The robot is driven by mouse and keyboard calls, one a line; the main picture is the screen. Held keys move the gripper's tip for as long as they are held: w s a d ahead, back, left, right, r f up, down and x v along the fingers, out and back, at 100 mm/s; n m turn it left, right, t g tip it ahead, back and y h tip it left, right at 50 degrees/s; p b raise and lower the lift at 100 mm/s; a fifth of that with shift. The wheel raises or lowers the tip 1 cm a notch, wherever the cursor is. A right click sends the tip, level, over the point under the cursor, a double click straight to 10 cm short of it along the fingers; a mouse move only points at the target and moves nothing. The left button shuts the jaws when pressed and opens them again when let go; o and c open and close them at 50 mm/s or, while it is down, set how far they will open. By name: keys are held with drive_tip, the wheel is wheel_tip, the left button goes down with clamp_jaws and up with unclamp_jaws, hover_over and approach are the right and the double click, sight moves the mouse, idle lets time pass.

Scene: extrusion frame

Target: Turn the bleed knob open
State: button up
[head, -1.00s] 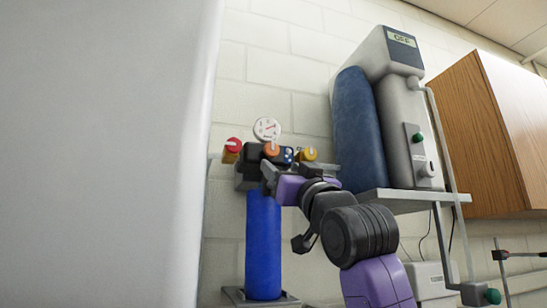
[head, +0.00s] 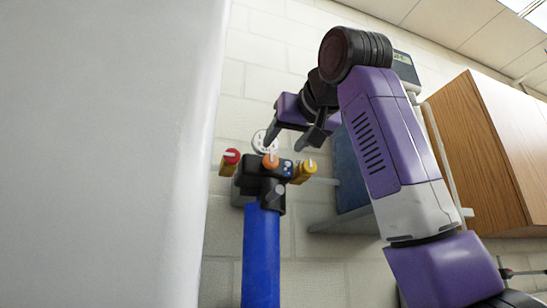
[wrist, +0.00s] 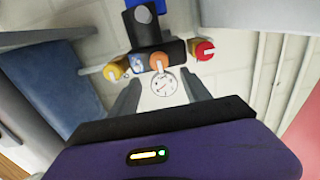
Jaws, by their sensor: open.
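A dark valve block (head: 262,182) sits on top of a blue cylinder (head: 261,255). It carries a red knob (head: 230,157) at left, an orange knob (head: 270,161) in the middle and a yellow knob (head: 304,171) at right. I see no readable label telling which is the bleed knob.
A large pale panel (head: 105,150) fills the left of the head view. A wooden cabinet (head: 475,150) hangs at right.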

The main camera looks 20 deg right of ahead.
sight(272, 159)
drive_tip(key=shift+w+f+p, duration=0.1)
drive_tip(key=shift+w+p, duration=0.65)
drive_tip(key=shift+w, duration=3.15)
clamp_jaws()
